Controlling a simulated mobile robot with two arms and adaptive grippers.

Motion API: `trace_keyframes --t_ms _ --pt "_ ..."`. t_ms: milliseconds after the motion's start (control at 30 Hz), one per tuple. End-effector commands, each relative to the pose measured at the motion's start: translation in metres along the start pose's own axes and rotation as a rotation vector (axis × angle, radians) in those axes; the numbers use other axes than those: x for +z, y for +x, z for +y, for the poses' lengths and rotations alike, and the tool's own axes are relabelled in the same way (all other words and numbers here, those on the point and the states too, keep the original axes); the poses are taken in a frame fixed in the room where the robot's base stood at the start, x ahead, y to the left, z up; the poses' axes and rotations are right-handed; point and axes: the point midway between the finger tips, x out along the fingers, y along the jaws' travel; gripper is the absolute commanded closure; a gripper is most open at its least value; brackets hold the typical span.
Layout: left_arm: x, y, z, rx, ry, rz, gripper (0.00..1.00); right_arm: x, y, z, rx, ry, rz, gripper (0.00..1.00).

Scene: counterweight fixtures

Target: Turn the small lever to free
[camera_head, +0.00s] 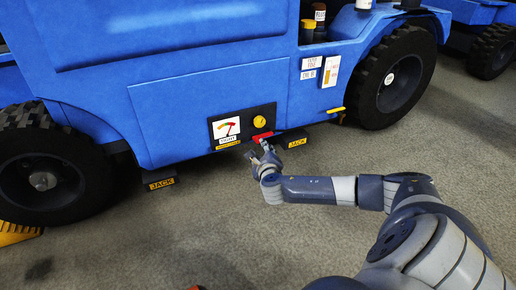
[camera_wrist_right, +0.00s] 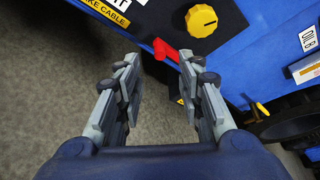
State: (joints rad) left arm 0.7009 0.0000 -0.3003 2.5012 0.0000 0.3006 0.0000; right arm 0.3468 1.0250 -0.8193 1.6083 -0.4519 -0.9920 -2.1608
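A small red lever (camera_head: 263,136) sticks out at the lower edge of a black panel on the side of a blue vehicle. In the right wrist view the red lever (camera_wrist_right: 164,49) lies just beyond my fingertips, roughly between them in the picture. My right gripper (camera_head: 260,152) is open and empty in front of it; its two fingers (camera_wrist_right: 160,76) stand well apart. I cannot tell whether a finger touches the lever. A yellow round knob (camera_wrist_right: 201,20) sits above it on the panel. Any markings for the lever's positions are not readable. My left gripper is not in view.
A gauge (camera_head: 226,128) is left of the knob. Black jack blocks (camera_head: 293,140) jut out low on the vehicle, another (camera_head: 160,179) farther left. A yellow handle (camera_head: 335,110) sticks out at right, near a big tyre (camera_head: 398,78).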

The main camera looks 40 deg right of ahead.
Motion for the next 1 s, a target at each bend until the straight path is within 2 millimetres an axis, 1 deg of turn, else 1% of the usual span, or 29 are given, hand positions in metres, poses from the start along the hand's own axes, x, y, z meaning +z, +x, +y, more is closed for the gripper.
trace_keyframes --t_ms 33,100,300,500,700,1000 --pt "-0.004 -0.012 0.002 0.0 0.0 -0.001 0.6 -0.004 0.01 0.004 -0.004 0.002 -0.001 0.65" --pt "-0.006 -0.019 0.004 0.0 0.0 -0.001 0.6 -0.004 0.021 0.004 -0.003 0.003 0.0 0.65" --pt "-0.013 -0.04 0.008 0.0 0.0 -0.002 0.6 -0.003 0.049 0.004 -0.002 0.002 -0.001 0.65" --pt "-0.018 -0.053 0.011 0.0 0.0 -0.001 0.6 -0.002 0.069 0.003 -0.001 0.002 0.0 0.65" --pt "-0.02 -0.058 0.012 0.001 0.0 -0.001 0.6 -0.001 0.078 0.001 0.0 0.002 0.0 0.65" --pt "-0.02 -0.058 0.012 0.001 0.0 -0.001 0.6 0.0 0.079 0.001 0.001 0.001 0.0 0.65"
